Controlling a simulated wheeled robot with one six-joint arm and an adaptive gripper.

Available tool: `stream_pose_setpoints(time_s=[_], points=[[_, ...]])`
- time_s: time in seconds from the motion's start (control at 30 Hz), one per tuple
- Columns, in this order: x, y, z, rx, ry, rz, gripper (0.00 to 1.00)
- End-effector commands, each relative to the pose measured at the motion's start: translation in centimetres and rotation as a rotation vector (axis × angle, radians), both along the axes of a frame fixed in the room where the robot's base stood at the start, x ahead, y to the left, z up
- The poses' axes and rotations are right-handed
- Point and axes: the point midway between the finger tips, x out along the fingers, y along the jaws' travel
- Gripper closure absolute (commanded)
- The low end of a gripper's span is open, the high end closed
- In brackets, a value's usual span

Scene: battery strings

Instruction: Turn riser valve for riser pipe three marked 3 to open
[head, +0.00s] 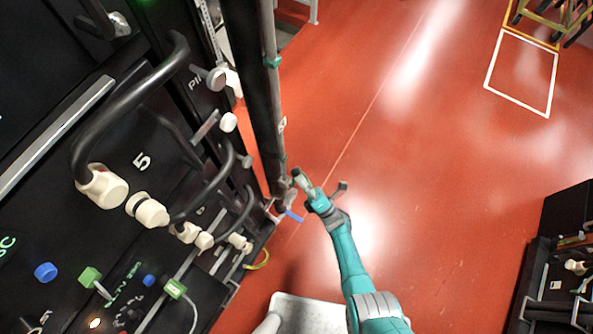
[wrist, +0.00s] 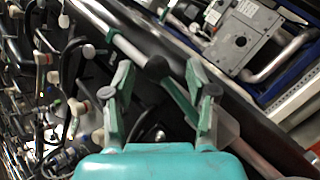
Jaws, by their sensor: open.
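A dark riser pipe (head: 258,100) runs down beside the rack in the head view. A small pale tag (head: 283,124) is on it, its mark too small to read. At the pipe's lower end is a grey fitting with a blue lever (head: 293,215), seemingly the riser valve. My teal gripper (head: 299,182) is beside this end, overlapping it in the picture; contact cannot be told. In the wrist view my gripper (wrist: 160,92) is open, its two fingers apart with nothing clasped. A dark rounded end on a grey bar (wrist: 128,46) shows beyond and between the fingers.
The black battery rack (head: 150,190) with thick cables and cream connectors fills the left. A black cabinet (head: 560,240) stands at the far right. A grey box (wrist: 240,38) shows in the wrist view.

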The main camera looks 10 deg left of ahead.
Motion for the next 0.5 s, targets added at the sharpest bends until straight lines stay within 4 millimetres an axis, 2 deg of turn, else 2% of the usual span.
stream_pose_setpoints(time_s=[0.17,0.5], points=[[-1.1,-1.9,-1.8,-0.001,0.003,-0.001,0.43],[-2.0,-3.2,-3.1,-0.001,0.001,0.001,0.43]])
